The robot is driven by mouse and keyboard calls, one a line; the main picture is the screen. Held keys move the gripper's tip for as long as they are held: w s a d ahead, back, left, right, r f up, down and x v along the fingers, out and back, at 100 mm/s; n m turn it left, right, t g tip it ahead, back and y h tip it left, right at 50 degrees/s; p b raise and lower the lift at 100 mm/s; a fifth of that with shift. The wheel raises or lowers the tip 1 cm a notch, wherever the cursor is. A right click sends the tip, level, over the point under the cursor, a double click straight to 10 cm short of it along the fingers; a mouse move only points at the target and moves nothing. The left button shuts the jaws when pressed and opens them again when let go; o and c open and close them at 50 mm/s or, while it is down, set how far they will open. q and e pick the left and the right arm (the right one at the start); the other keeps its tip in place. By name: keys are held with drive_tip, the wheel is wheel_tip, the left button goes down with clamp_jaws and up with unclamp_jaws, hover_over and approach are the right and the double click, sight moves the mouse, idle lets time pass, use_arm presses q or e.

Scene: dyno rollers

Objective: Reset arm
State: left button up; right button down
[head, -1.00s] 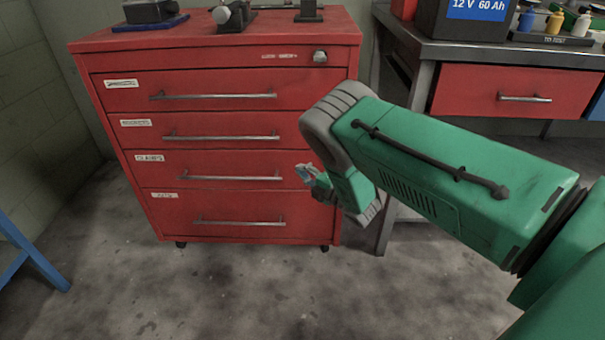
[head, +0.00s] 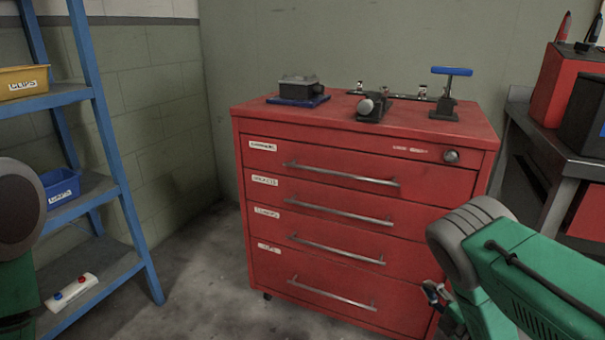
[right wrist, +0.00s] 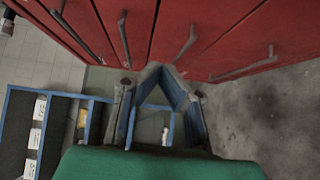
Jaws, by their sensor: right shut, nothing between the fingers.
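My right arm (head: 520,265) comes in from the lower right of the head view, bent at its grey joint. My right gripper (head: 434,292) shows small and dark in front of the red cabinet's lower right side. In the right wrist view the fingers of my right gripper (right wrist: 162,70) meet at the tips, shut and empty, with the red drawer fronts (right wrist: 225,30) beyond them. Part of my left arm (head: 15,215) shows at the left edge of the head view; its gripper is out of view.
The red cabinet (head: 340,186) has its drawers shut; a vise-like tool (head: 373,107), a grey box (head: 298,87) and a blue-handled tool (head: 448,90) stand on top. A blue shelf (head: 80,195) with bins stands left. A workbench (head: 565,158) stands right. Floor between shelf and cabinet is clear.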

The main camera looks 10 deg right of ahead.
use_arm(q)
wheel_tip(320, 180, up, 9)
drive_tip(key=p, duration=0.9)
drive_tip(key=shift+r, duration=0.15)
use_arm(e)
drive_tip(key=s+a+m+g+h, duration=0.1)
drive_tip(key=s+a+m+g, duration=0.3)
drive_tip(key=s, duration=0.7)
drive_tip(key=s+a+r+m+g+h, duration=0.1)
drive_tip(key=s+a+m+g, duration=0.3)
drive_tip(key=s+m+g, duration=0.3)
drive_tip(key=s+a+m+g+h, duration=0.1)
drive_tip(key=s+a+m+g, duration=0.3)
drive_tip(key=s, duration=1.2)
drive_tip(key=m+g, duration=0.2)
drive_tip(key=m, duration=0.2)
drive_tip(key=shift+s+a+r, duration=0.2)
drive_tip(key=shift+r, duration=0.1)
use_arm(q)
drive_tip(key=shift+d, duration=0.2)
use_arm(e)
drive_tip(key=shift+d, duration=0.15)
use_arm(q)
drive_tip(key=shift+a, duration=0.15)
use_arm(e)
drive_tip(key=shift+w, duration=0.1)
use_arm(q)
drive_tip(key=shift+o, duration=0.5)
